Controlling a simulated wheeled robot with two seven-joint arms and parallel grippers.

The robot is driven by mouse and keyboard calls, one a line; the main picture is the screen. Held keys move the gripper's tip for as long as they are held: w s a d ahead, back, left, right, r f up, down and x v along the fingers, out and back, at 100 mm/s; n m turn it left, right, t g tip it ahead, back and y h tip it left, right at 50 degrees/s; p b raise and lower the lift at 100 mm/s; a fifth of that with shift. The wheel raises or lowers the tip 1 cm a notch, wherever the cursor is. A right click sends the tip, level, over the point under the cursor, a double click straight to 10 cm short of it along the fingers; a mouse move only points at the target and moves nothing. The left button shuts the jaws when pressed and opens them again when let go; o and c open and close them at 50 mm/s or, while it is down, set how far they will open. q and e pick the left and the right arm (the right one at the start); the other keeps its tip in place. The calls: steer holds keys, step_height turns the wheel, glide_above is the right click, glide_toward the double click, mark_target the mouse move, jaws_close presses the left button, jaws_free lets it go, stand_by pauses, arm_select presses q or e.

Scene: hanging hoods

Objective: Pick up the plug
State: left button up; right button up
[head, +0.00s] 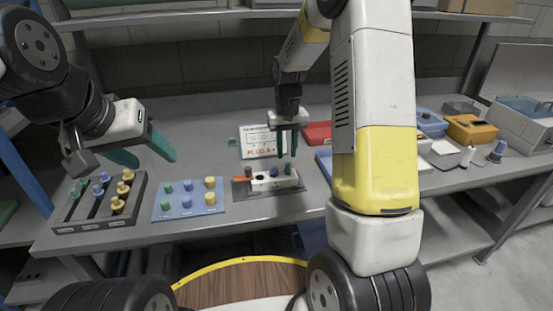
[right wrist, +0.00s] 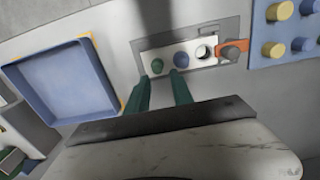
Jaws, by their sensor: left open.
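A white fixture (head: 262,185) on a dark plate holds a green plug (right wrist: 157,66) and a blue plug (right wrist: 181,60), with an open round hole (right wrist: 205,52) beside them. An orange lever (head: 243,179) with a grey end sits at the fixture's side. Which plug is meant is not clear. My right gripper (head: 287,156) points down over the fixture; its green fingers are apart with nothing between them. In the right wrist view its fingertips (right wrist: 160,76) are near the green and blue plugs. My left gripper (head: 148,157) is open and empty above the bench's left part.
A dark rack (head: 76,223) with several green, blue and yellow plugs stands at left. Next to it is a blue board (head: 188,209) with green and yellow pegs. A sign (head: 257,141) stands behind the fixture. A blue tray (right wrist: 66,82) lies beside it.

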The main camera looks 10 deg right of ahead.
mark_target(288, 164)
steer(key=f, duration=0.5)
steer(key=shift+s+d+f, duration=0.2)
steer(key=shift+s+f, duration=0.1)
jaws_close()
